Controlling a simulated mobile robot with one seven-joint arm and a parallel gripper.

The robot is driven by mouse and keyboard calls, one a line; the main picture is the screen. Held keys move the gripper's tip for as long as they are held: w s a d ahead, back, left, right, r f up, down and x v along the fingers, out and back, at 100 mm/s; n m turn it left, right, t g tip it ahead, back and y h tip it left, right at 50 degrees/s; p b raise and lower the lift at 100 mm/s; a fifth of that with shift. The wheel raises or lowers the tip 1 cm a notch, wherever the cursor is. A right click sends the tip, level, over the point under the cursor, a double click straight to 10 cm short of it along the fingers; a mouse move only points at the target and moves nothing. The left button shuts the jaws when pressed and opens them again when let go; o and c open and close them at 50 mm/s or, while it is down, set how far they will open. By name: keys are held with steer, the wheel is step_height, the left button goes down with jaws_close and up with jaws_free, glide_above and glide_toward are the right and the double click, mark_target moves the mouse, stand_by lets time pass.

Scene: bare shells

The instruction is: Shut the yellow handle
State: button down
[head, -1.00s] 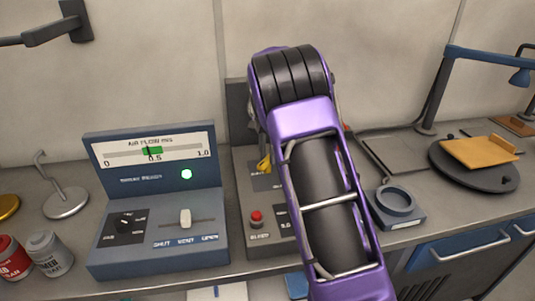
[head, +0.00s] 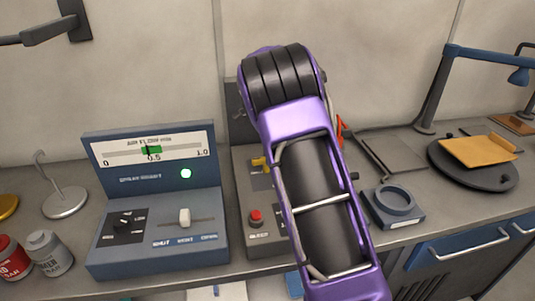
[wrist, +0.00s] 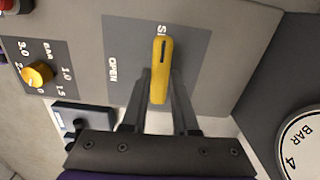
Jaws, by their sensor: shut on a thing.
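The yellow handle (wrist: 160,58) stands in the middle of the wrist view, over a grey plate lettered OPEN, with a second word partly hidden behind the handle's upper end. My gripper (wrist: 160,80) has its two dark fingers on either side of the handle and is shut on it. My arm hides the gripper there.
A yellow knob (wrist: 37,73) on a BAR scale and a round BAR gauge (wrist: 302,143) flank the plate. A red button (head: 256,216) is on the same box. A blue air flow console (head: 155,240) stands close on the left, a ring stand (head: 396,206) on the right.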

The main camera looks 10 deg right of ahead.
steer(key=shift+m, duration=0.4)
steer(key=c, duration=0.7)
jaws_free()
step_height(320, 180, up, 17)
steer(key=shift+r, duration=0.2)
